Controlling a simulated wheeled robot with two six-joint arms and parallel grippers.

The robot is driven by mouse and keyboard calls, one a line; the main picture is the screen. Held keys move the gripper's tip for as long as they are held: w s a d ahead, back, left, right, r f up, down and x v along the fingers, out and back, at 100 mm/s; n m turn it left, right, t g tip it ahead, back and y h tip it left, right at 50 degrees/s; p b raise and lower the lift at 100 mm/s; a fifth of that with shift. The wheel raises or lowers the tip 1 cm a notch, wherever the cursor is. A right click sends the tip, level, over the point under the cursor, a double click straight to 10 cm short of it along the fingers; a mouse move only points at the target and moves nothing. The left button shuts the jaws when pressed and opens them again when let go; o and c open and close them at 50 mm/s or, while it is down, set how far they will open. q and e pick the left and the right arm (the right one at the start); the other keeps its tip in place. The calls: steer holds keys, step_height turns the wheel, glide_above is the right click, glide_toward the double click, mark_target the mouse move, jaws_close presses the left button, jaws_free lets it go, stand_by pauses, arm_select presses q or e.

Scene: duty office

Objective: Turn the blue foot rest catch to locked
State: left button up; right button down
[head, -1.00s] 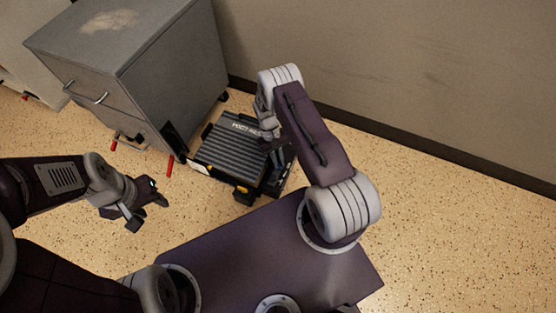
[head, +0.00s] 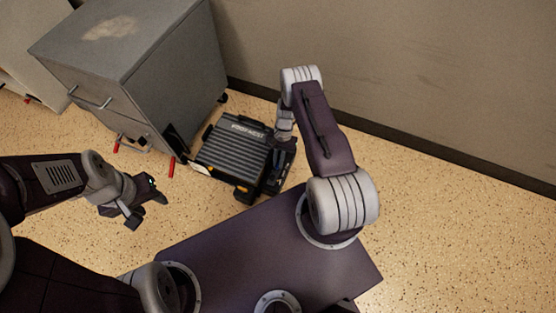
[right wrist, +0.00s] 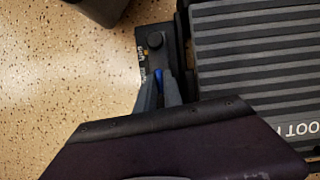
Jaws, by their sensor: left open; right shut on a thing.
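The foot rest (head: 228,152) is a ribbed dark grey platform on the floor, with white lettering along its far edge. In the right wrist view, its dark side plate (right wrist: 155,38) carries a round knob and small markings too small to read. The blue catch (right wrist: 159,74) shows between the fingertips of my right gripper (right wrist: 160,84), which is shut on it. Part of the catch is hidden by the fingers. In the head view, my right gripper (head: 284,143) is at the right side of the foot rest. My left gripper (head: 150,197) is open and empty, left of the foot rest.
A grey cabinet (head: 130,60) with red-tipped legs stands just left of and behind the foot rest. A wall (head: 400,80) with a dark skirting runs behind. Speckled floor (head: 450,230) is free on the right.

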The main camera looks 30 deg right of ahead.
steer(key=shift+m, duration=0.6)
steer(key=c, duration=1.5)
jaws_free()
steer(key=shift+f, duration=0.1)
steer(key=p+v, duration=0.5)
steer(key=v, duration=0.4)
steer(key=shift+s+d, duration=0.15)
